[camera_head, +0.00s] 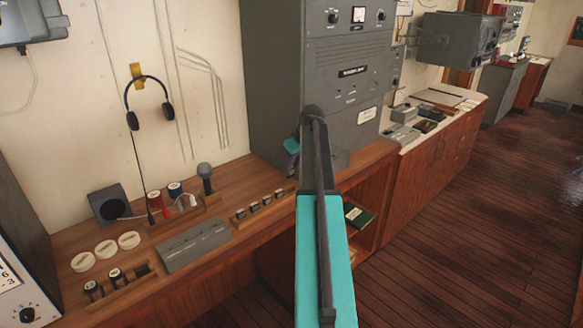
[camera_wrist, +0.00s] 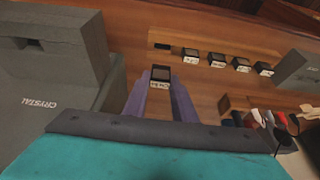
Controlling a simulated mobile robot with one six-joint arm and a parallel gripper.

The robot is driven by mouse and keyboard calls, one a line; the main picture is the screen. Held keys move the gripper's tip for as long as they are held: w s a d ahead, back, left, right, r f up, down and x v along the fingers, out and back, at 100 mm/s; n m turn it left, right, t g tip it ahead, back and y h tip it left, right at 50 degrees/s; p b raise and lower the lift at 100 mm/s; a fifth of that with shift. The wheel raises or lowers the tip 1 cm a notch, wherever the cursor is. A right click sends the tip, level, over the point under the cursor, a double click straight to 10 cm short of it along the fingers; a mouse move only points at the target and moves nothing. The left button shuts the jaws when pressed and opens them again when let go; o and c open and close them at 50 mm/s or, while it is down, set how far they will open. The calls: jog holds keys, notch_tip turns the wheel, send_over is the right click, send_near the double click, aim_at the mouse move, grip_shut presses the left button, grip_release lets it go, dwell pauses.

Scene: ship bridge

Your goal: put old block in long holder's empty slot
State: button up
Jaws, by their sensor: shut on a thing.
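My gripper (camera_wrist: 162,82) is shut on a small dark block (camera_wrist: 160,73) with a pale label, held between purple fingers in the wrist view. The label is too small to read surely. The long wooden holder (camera_wrist: 214,52) lies beyond the block, with several similar labelled blocks in a row. Its empty slot (camera_wrist: 163,46) is at the left end in that view, apart from the held block.
A tall grey cabinet (camera_head: 318,75) rises behind my arm. On the desk are a grey bar (camera_head: 193,245), a microphone (camera_head: 205,176), pale discs (camera_head: 106,249) and a holder with dark cylinders (camera_head: 125,295).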

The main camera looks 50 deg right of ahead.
aim_at(292, 175)
jog(key=shift+f, duration=0.25)
jog(key=shift+f+b, duration=0.95)
jog(key=shift+f, duration=0.8)
jog(key=shift+f+b, duration=0.65)
jog(key=shift+f, duration=0.85)
dwell(4.5)
